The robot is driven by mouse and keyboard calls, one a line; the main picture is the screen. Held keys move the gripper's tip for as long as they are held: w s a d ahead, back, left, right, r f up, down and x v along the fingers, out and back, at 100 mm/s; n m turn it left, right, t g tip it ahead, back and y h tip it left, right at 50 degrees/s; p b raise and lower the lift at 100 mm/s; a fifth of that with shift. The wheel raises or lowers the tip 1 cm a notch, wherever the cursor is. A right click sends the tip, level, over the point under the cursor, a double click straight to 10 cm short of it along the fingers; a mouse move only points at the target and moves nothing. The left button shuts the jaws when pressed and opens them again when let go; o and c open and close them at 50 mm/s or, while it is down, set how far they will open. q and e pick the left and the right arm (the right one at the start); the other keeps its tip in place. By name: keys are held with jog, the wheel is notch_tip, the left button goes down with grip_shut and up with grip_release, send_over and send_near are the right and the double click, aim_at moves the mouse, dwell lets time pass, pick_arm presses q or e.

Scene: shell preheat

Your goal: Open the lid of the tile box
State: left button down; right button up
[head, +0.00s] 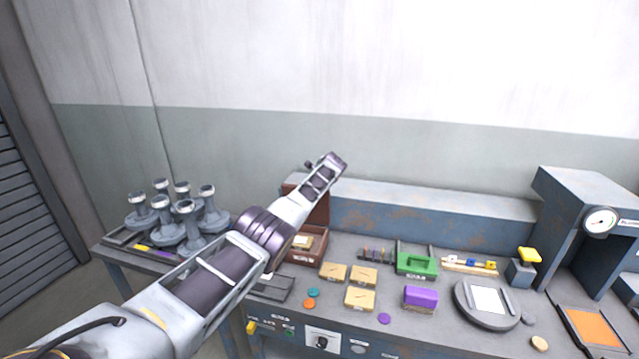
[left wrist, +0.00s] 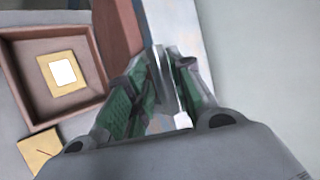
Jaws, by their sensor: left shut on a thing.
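The tile box (head: 311,259) is a small reddish-brown box on the bench, left of the middle in the head view. Its lid (head: 320,213) stands raised at the back of the box, partly behind my left arm. In the left wrist view the open box (left wrist: 47,37) shows a pale tile (left wrist: 63,74) inside, and the lid (left wrist: 115,35) runs along its right side. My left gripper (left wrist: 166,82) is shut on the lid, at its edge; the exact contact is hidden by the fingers. My right gripper is not in view.
Several wooden tiles (head: 360,299) lie right of the box, with a green holder (head: 416,261) and a purple block (head: 420,297) beyond. Grey stands (head: 172,236) are at the left. A blue-grey ledge (head: 430,213) runs behind. A press with a gauge (head: 601,221) stands at the right.

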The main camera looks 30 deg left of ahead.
pick_arm(q)
jog(key=shift+f, duration=0.25)
jog(key=c, duration=1.5)
grip_release()
jog(key=shift+f, duration=0.1)
jog(key=shift+s+d+r, duration=0.1)
jog(key=shift+d+r, duration=0.1)
jog(key=shift+r, duration=0.2)
jog(key=shift+v, duration=5.6)
jog(key=shift+f, duration=0.1)
